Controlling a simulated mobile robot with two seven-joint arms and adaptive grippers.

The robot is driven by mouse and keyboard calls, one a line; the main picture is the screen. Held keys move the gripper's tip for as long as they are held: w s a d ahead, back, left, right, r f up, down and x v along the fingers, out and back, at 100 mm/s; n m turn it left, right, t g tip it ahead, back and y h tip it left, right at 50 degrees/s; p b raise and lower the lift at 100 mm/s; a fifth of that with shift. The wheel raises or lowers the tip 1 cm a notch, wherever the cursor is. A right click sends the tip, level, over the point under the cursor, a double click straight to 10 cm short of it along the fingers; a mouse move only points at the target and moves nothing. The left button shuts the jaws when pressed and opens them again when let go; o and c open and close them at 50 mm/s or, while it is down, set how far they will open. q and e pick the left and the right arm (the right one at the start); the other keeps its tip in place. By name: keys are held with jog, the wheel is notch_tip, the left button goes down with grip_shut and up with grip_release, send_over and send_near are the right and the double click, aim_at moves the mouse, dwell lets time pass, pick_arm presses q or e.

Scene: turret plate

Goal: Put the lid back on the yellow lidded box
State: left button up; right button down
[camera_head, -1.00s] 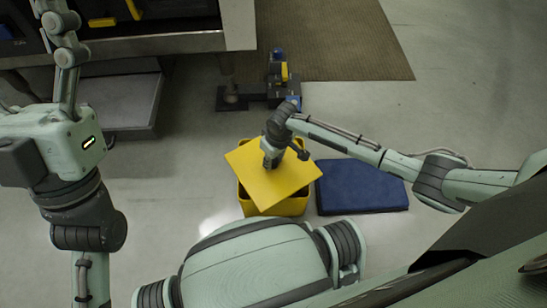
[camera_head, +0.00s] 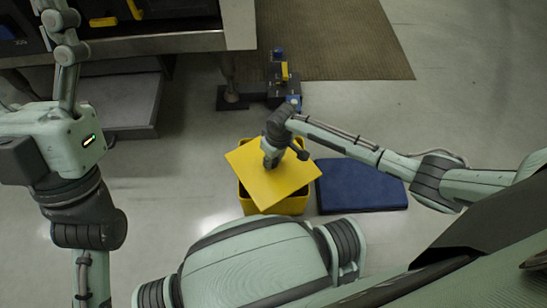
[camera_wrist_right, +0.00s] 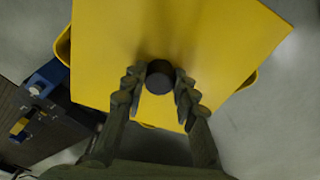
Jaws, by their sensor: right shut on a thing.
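The yellow lid (camera_head: 285,181) is a flat square plate with a dark round knob (camera_wrist_right: 160,77) at its middle. My right gripper (camera_head: 270,160) is shut on the knob; its two fingers (camera_wrist_right: 158,88) sit on either side of it in the right wrist view. The lid lies over the yellow box (camera_head: 291,205), turned so that its corners stick out past the rim. Box edges show beside the lid in the right wrist view (camera_wrist_right: 62,46). I cannot tell whether the lid touches the rim. My left gripper is not in view; only my left arm shows.
A dark blue flat pad (camera_head: 360,186) lies on the floor right of the box. A dark fixture (camera_head: 284,92) with blue and yellow parts stands behind it. A machine bench (camera_head: 150,40) is at the back left. A brown mat (camera_head: 340,40) lies behind; floor is clear at right.

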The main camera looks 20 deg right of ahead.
jog(key=shift+p, duration=0.4)
dwell(0.3)
jog(key=c, duration=1.1)
grip_release()
jog(key=shift+o, duration=0.3)
jog(key=o, duration=0.4)
jog(key=shift+r+p, duration=3.5)
jog(key=shift+p, duration=0.55)
